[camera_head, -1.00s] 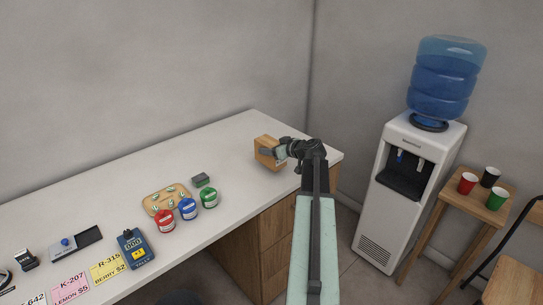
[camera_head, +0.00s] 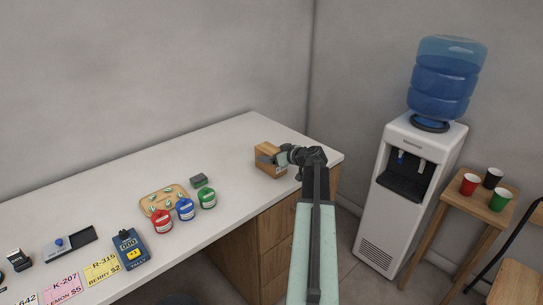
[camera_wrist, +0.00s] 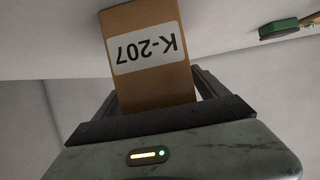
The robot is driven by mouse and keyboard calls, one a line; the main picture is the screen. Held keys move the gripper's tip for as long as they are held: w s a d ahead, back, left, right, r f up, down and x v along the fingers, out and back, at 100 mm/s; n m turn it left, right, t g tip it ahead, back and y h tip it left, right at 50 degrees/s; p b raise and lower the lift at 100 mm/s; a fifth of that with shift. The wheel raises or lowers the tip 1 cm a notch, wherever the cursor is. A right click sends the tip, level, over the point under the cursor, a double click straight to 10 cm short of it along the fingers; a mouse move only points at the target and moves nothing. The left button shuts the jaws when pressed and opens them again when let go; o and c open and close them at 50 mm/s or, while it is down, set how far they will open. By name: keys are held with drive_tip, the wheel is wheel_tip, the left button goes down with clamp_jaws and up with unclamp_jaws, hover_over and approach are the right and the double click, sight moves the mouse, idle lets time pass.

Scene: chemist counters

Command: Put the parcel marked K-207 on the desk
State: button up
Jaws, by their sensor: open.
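The brown cardboard parcel (camera_head: 268,147) stands on the white desk (camera_head: 235,140) near its far right end. In the wrist view the parcel (camera_wrist: 150,78) shows a white label reading K-207, upside down in the picture. My gripper (camera_head: 276,158) is at the parcel with its jaws open. In the wrist view the dark fingers of my gripper (camera_wrist: 155,100) lie on either side of the parcel. Whether either finger touches it is not clear. The parcel's underside is hidden.
Red, blue and green jars, a wooden tray (camera_head: 163,200) and a dark grey block (camera_head: 199,181) stand left of the parcel. A water cooler (camera_head: 407,190) and a stool with cups stand right of the desk.

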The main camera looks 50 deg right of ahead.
drive_tip(key=p+v, duration=0.4)
drive_tip(key=v, duration=0.7)
drive_tip(key=shift+s, duration=0.35)
